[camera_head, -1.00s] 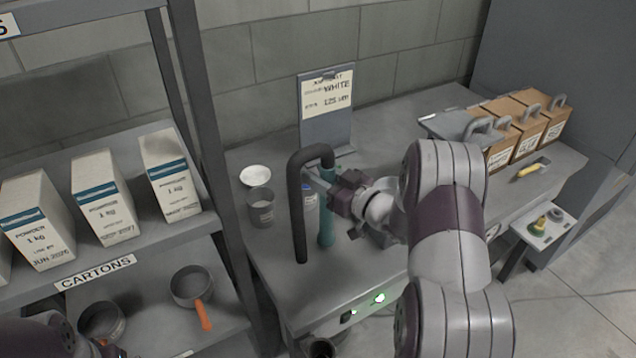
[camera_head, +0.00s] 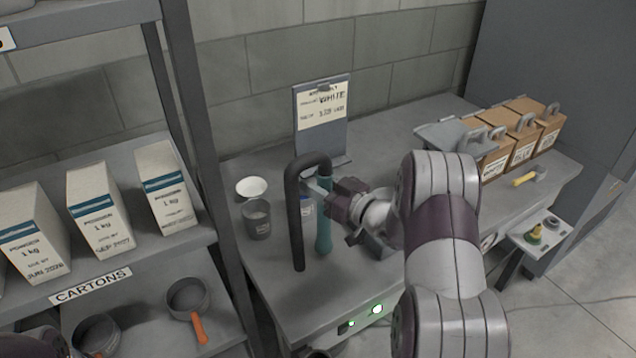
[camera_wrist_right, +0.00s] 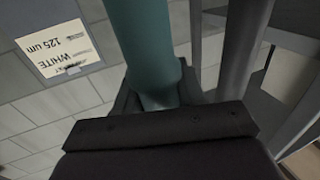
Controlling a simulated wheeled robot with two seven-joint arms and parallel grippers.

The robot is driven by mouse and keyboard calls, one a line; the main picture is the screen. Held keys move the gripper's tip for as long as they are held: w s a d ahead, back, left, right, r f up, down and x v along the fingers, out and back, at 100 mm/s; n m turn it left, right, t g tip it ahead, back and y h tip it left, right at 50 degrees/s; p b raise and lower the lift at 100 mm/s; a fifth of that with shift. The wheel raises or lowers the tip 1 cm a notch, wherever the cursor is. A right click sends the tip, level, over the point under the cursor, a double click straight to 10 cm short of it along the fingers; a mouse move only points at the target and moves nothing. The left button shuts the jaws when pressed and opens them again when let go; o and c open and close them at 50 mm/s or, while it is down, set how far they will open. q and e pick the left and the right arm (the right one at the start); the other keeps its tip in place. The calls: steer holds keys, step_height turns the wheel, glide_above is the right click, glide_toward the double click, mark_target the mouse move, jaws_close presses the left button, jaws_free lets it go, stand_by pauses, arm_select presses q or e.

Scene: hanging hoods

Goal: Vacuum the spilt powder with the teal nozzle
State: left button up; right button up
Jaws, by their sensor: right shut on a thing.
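The teal nozzle (camera_head: 324,225) is an upright tube above the grey bench (camera_head: 285,305), joined at its top to a black hose (camera_head: 299,220) that arches over and down on its left. My right gripper (camera_head: 325,191) is shut on the upper part of the nozzle. In the right wrist view the teal tube (camera_wrist_right: 146,45) runs down between the dark fingers. I cannot tell whether the nozzle's lower end touches the bench. No spilt powder can be made out; my right arm hides part of the bench. My left gripper is out of view.
A white dish (camera_head: 251,187), a grey cup (camera_head: 256,219) and a blue-capped bottle (camera_head: 307,210) stand close left of the nozzle. A clipboard (camera_head: 322,135) stands behind. Labelled boxes (camera_head: 522,148) line the right back. A shelf with powder cartons (camera_head: 166,190) is left.

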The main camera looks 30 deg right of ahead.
steer(key=shift+r, duration=0.15)
step_height(320, 180, up, 7)
steer(key=p, duration=0.6)
stand_by(0.6)
